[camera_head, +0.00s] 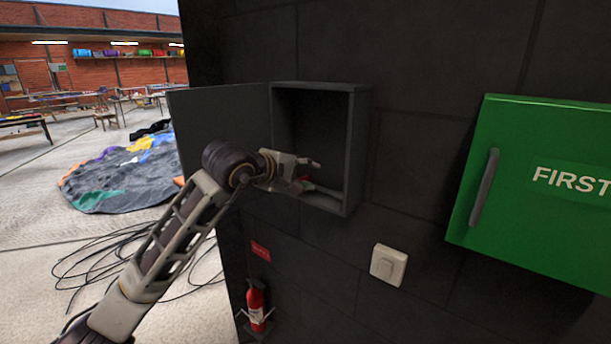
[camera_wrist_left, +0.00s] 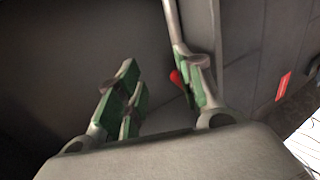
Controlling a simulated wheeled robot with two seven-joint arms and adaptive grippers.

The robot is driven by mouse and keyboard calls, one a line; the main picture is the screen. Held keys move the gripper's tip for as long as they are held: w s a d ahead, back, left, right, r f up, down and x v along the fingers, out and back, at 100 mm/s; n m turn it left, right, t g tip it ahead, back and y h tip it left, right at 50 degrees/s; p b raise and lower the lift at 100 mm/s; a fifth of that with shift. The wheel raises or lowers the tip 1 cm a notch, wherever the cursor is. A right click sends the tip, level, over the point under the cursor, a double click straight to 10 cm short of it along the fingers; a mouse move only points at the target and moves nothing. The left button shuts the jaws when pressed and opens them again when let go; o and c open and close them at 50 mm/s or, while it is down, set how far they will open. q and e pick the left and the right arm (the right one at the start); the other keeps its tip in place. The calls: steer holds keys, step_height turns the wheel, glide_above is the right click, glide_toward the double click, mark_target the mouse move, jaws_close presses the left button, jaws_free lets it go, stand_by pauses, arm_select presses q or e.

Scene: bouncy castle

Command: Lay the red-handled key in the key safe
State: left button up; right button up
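The key safe (camera_head: 352,150) is a dark grey open box on the black wall, its door (camera_head: 215,125) swung out to the left. My left gripper (camera_head: 312,175) reaches into its lower part. In the left wrist view the green-padded fingers (camera_wrist_left: 160,95) stand apart, so it is open. The red-handled key shows as a red handle (camera_wrist_left: 177,78) with a small dark part below it, beside the right-hand finger and apart from the left-hand one. In the head view only a speck of red shows between the fingers. What the key rests on is hard to tell. My right gripper is out of view.
A green first-aid box (camera_head: 540,230) with a grey handle sticks out from the wall at right. A white switch (camera_head: 388,265) and a red fire extinguisher (camera_head: 257,305) are below the safe. Cables (camera_head: 100,260) lie on the floor at left.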

arm_select(q)
steer(key=v, duration=1.1)
stand_by(1.1)
